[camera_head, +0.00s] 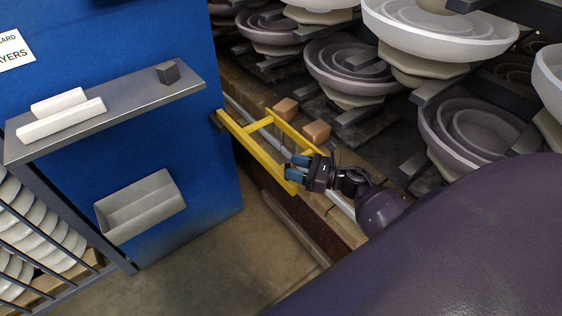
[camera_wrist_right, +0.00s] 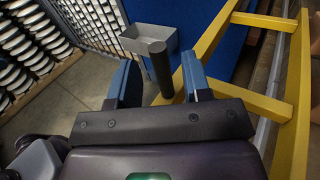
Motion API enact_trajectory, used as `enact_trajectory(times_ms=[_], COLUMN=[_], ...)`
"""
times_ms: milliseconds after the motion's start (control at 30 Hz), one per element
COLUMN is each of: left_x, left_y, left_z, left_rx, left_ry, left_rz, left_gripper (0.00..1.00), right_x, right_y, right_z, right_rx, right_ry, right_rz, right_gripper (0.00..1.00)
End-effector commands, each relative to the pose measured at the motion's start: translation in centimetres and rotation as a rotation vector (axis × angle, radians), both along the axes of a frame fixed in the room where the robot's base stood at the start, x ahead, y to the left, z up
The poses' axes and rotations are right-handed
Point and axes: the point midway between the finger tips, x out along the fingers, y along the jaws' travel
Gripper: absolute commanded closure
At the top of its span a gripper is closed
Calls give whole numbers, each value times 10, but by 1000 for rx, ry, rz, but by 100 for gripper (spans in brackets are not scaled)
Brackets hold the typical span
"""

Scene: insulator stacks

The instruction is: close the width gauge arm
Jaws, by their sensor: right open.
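The width gauge arm (camera_head: 250,141) is a yellow frame of long bars joined by crosspieces. It sticks out beside the stacks, with its far end by the blue panel's edge. It also shows at the right of the right wrist view (camera_wrist_right: 270,107). A dark round handle (camera_wrist_right: 160,69) stands by a yellow bar there; its attachment is partly hidden. My right gripper (camera_head: 293,166) is at the frame's near end, its blue fingers spread. In the right wrist view, the handle shows between the fingers; contact cannot be told. My left gripper is not in view.
A blue panel (camera_head: 215,160) carries a grey shelf (camera_head: 130,103) with white bars and a dark block, and a grey bin (camera_head: 140,206). Stacked insulators (camera_head: 350,70) fill the back right. Two brown blocks (camera_head: 316,131) lie beside the frame. The floor (camera_head: 235,250) below is open.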

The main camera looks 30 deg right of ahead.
Motion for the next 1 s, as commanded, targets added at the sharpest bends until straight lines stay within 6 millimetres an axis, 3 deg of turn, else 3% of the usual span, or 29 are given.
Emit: enact_trajectory(times_ms=[300, 667, 967, 1000], left_x=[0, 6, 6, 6], left_y=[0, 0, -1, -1], left_z=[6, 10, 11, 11], left_rx=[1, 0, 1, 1], left_ry=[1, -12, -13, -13], left_rz=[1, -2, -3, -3], left_gripper=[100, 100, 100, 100], right_x=[29, 32, 32, 32], right_y=[23, 26, 26, 26], right_z=[1, 0, 0, 0], right_rx=[3, 1, 2, 1], right_ry=[0, 1, 1, 1], right_rz=[1, 0, 0, 0], right_gripper=[56, 56, 100, 100])
